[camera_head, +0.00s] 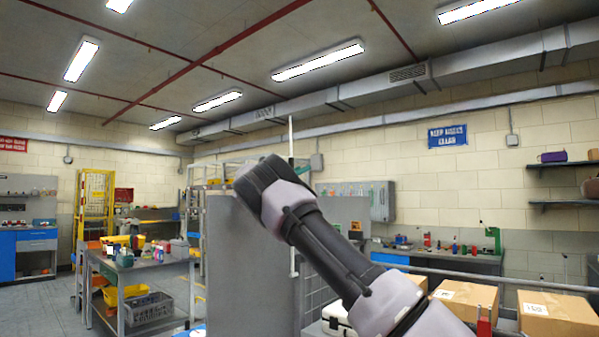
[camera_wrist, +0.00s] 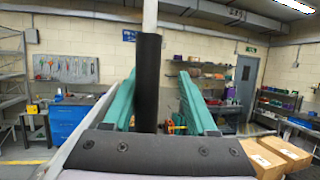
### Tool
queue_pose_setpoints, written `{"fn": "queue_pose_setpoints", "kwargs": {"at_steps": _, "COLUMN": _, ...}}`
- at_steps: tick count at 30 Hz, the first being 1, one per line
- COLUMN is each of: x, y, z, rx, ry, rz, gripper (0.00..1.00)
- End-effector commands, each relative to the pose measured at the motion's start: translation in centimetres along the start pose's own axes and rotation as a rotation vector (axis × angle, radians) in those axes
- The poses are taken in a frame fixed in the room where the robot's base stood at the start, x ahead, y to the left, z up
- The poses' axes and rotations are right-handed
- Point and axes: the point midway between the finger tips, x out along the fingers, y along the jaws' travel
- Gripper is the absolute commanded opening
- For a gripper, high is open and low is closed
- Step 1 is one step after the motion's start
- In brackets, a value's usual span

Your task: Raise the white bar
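The white bar (camera_head: 291,134) stands upright in the head view, rising above my gripper, with a lower stretch showing below it beside a grey panel. In the wrist view the white bar (camera_wrist: 150,14) comes down from the top edge into a black sleeve (camera_wrist: 148,80). The sleeve is between the two teal fingers of my gripper (camera_wrist: 157,76), nearer the left finger. A clear gap shows on the right finger's side, and the fingers are apart. My arm hides most of the gripper in the head view. The sleeve's lower end meets the palm's edge in the picture; contact is unclear.
A grey panel (camera_head: 250,265) stands behind my arm. Cardboard boxes (camera_head: 560,312) sit at the lower right beside a rail. A workbench with tools (camera_head: 140,262) is at the left, and a yellow rack (camera_head: 95,205) is behind it. Space above the gripper looks open.

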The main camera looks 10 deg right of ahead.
Motion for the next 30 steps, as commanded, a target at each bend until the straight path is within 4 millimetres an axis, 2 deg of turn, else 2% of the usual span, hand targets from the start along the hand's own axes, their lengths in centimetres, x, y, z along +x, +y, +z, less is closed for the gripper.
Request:
{"fn": "queue_pose_setpoints", "kwargs": {"at_steps": 8, "x": -0.3, "y": 0.0, "z": 0.1, "rx": 0.001, "ry": -0.001, "rz": 0.000, "gripper": 0.57}}
{"fn": "queue_pose_setpoints", "kwargs": {"at_steps": 21, "x": -6.8, "y": 0.1, "z": 0.0, "rx": 0.000, "ry": -0.001, "rz": 0.001, "gripper": 0.57}}
{"fn": "queue_pose_setpoints", "kwargs": {"at_steps": 30, "x": -7.5, "y": 0.0, "z": 0.0, "rx": 0.000, "ry": -0.001, "rz": 0.000, "gripper": 0.57}}
